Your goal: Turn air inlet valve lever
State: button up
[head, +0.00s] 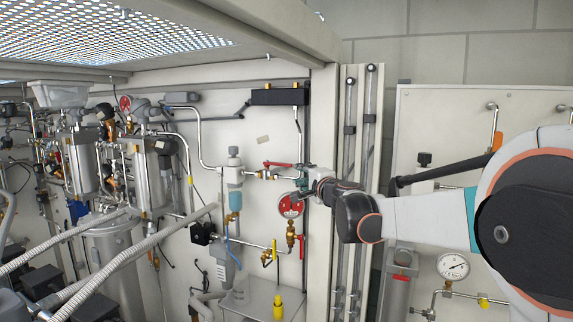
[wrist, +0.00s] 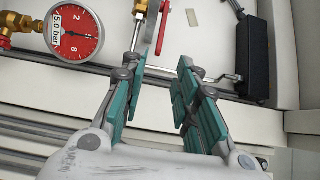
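A red valve lever (head: 278,164) lies roughly horizontal on a pipe fitting on the pale panel in the head view. A red lever also shows at the top of the wrist view (wrist: 163,27), close to the left finger's tip. My gripper (head: 305,182) is just right of and below the horizontal lever in the head view. In the wrist view my gripper (wrist: 163,66) is open, with a clear gap between its teal-padded fingers. The lever's end shows near the mouth of this gap; I cannot tell whether a finger touches it.
A red round gauge (head: 291,205) sits just below my gripper. Another red lever (head: 302,247) hangs beside brass fittings lower down. A black box (head: 279,96) is mounted above. Vertical tubes (head: 350,130) stand right of the panel edge. Pipes and metal cylinders crowd the left.

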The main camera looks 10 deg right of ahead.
aim_at(288, 166)
jog(key=w, duration=0.4)
jog(key=w+a+p, duration=0.1)
jog(key=w, duration=0.3)
jog(key=w+a+p, duration=0.1)
jog(key=w, duration=0.3)
jog(key=shift+w, duration=0.15)
grip_shut()
